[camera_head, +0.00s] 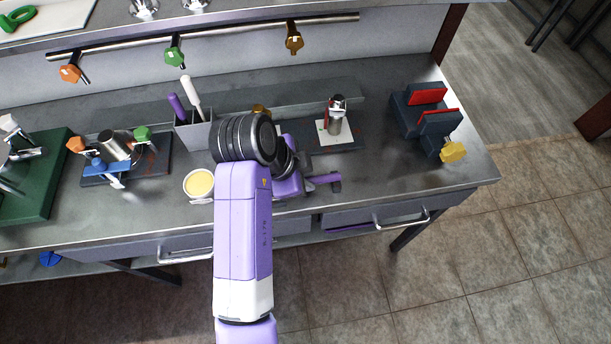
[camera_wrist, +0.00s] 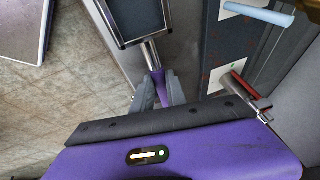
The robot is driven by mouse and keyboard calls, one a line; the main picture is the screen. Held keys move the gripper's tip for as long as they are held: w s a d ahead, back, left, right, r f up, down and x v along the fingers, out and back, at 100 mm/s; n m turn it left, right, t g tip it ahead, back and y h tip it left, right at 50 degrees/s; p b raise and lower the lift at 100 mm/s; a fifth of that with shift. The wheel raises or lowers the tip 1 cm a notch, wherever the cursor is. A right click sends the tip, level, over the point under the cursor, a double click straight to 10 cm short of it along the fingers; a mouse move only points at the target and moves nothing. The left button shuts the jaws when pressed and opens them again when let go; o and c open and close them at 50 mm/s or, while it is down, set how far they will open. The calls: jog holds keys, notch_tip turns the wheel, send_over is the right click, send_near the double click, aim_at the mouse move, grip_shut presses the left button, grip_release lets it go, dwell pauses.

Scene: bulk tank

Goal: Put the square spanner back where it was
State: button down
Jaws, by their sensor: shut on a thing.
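My gripper (camera_wrist: 158,92) is shut on a slim purple-handled tool with a steel shaft, which I take to be the square spanner (camera_wrist: 155,72). The handle lies between the two grey fingers, and the shaft points up the wrist view towards a dark panel with a pale rim (camera_wrist: 140,18). I cannot tell whether the shaft touches that panel, and the tool's end is not clear. In the head view my gripper (camera_head: 322,182) is low over the front of the steel bench (camera_head: 380,195); my forearm hides part of it.
A mat with a white plate and steel fitting (camera_head: 336,127) lies behind my gripper. A dark blue block with red faces (camera_head: 425,115) stands right. A grey holder (camera_head: 193,133) with two handles and a yellow-filled cup (camera_head: 199,184) stand left. Drawer handles (camera_head: 402,218) project at the front.

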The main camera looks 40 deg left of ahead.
jog(key=c, duration=1.3)
grip_release()
jog(key=shift+f, duration=0.1)
jog(key=shift+c, duration=0.2)
jog(key=b+v, duration=0.1)
jog(key=v, duration=1.1)
